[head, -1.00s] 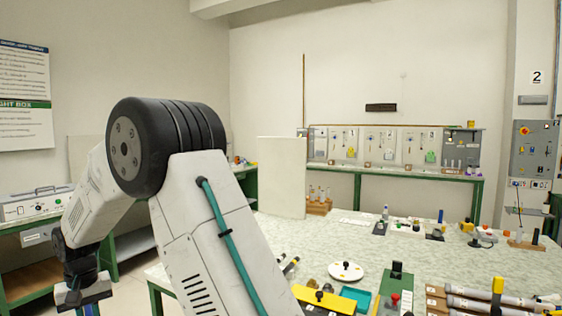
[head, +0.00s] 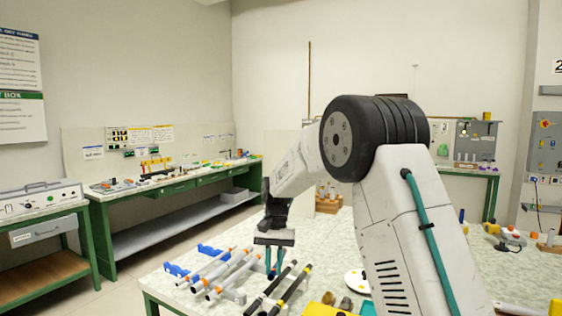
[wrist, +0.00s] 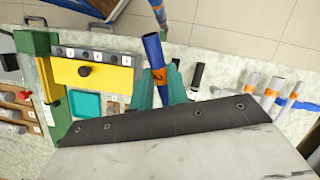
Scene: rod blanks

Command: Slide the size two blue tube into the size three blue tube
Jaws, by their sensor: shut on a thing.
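My gripper (head: 275,262) hangs over the left part of the table in the head view. In the wrist view its teal fingers (wrist: 159,82) are shut on a blue tube (wrist: 153,50) with an orange band, which sticks out past the fingertips. A second blue tube (wrist: 160,14) with an orange mark shows at the top edge, cut off by the frame and apart from the held one. I cannot read the size of either tube. The held tube is hard to make out in the head view.
Pale tubes (head: 232,272) with orange bands lie on blue supports left of my gripper. Black rods (head: 270,290) lie close by. A yellow-topped fixture (wrist: 92,75) and a teal tray (wrist: 84,104) are on the table in the wrist view.

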